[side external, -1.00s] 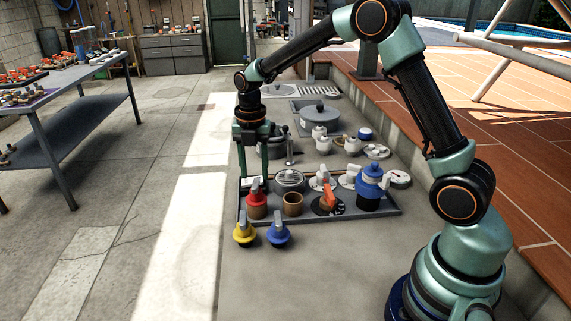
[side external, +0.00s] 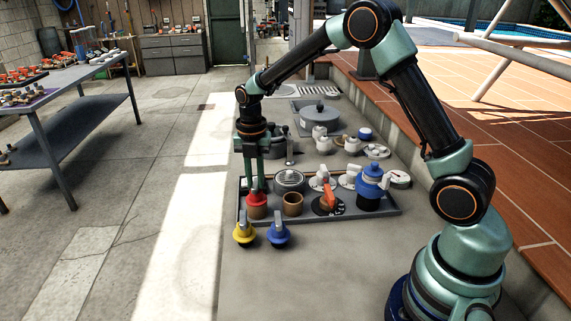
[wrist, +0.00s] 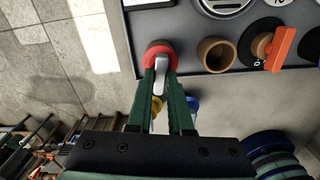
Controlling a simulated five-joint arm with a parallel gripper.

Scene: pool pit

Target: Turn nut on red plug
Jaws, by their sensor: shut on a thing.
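The red plug (side external: 257,199) stands upright in a brown cup at the left front of the grey tray. Its nut is a pale grey wing, seen from above in the wrist view (wrist: 161,73) across the red plug (wrist: 158,49). My gripper (side external: 257,189) points down over the red plug. In the wrist view its green fingers (wrist: 161,79) are shut on the grey nut, one on each side. In the side view the fingers hide most of the nut.
An empty brown cup (side external: 292,204) stands right of the red plug. An orange-handled valve (side external: 327,197) and a tall blue fitting (side external: 370,188) are farther right. Yellow (side external: 244,234) and blue (side external: 279,236) plugs stand just in front of the tray. Several pale fittings and pots stand behind.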

